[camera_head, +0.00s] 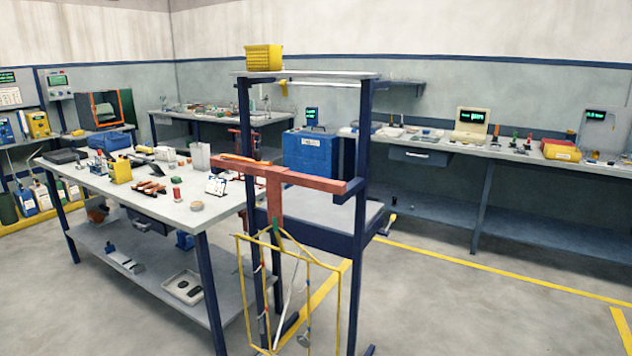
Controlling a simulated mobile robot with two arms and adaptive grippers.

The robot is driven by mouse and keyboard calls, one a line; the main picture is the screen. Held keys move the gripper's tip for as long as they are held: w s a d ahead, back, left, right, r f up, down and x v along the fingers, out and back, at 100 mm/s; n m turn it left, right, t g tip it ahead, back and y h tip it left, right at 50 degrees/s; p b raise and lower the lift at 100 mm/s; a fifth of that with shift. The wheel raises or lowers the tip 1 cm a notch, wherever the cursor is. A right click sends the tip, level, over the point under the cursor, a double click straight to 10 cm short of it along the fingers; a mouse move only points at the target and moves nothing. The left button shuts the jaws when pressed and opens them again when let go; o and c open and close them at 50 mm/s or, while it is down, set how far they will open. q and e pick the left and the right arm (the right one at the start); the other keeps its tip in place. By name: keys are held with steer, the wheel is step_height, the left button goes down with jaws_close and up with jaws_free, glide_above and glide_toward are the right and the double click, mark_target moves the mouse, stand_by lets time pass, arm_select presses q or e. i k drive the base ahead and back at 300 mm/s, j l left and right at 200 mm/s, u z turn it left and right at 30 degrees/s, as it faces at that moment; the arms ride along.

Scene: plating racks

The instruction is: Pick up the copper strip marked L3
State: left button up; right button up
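No strip with a readable L3 mark shows in the head view. A copper-coloured bar (312,181) runs across a dark blue stand at the middle. A copper-coloured upright piece (275,205) drops from this bar. A yellow wire frame (310,263) hangs below it, with thin strips or wires inside; they are too small to identify. An orange piece lies along the top of the bar's left part. Neither of my grippers is in view.
A grey worktable (228,203) with several small tools and containers stands left of the stand. A yellow bin (263,58) sits on the stand's top shelf. A long bench (520,154) lines the right wall. The floor (460,310) at the front right is clear.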

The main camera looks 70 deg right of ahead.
mark_target(142, 184)
steer(key=z, duration=1.75)
steer(key=i+j, duration=0.7)
steer(key=i+j+z, duration=0.1)
steer(key=i+j, duration=0.65)
steer(key=j, duration=0.15)
